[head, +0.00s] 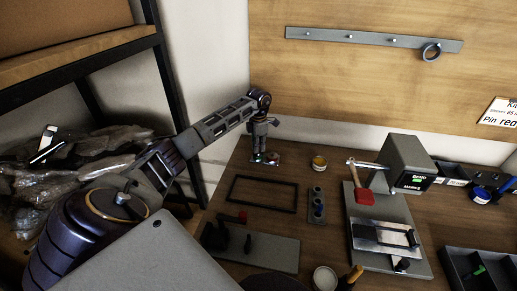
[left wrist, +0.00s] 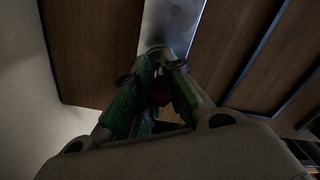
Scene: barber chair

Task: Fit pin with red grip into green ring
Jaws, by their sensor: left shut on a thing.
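My left gripper (head: 262,153) reaches over the far left part of the bench, fingers pointing down at a small light plate (head: 278,161). In the left wrist view, its green-padded fingers (left wrist: 160,88) are closed on a dark red piece (left wrist: 161,98), apparently the pin's red grip. The pin's tip is hidden. A shiny metal strip (left wrist: 172,22) lies beyond the fingertips. Small red and green spots show at the fingertips in the head view; I cannot make out a green ring there. My right gripper is not in view.
A dark rectangular outline (head: 263,207) lies on the bench. A dark tray (head: 450,262) holds a small green item.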

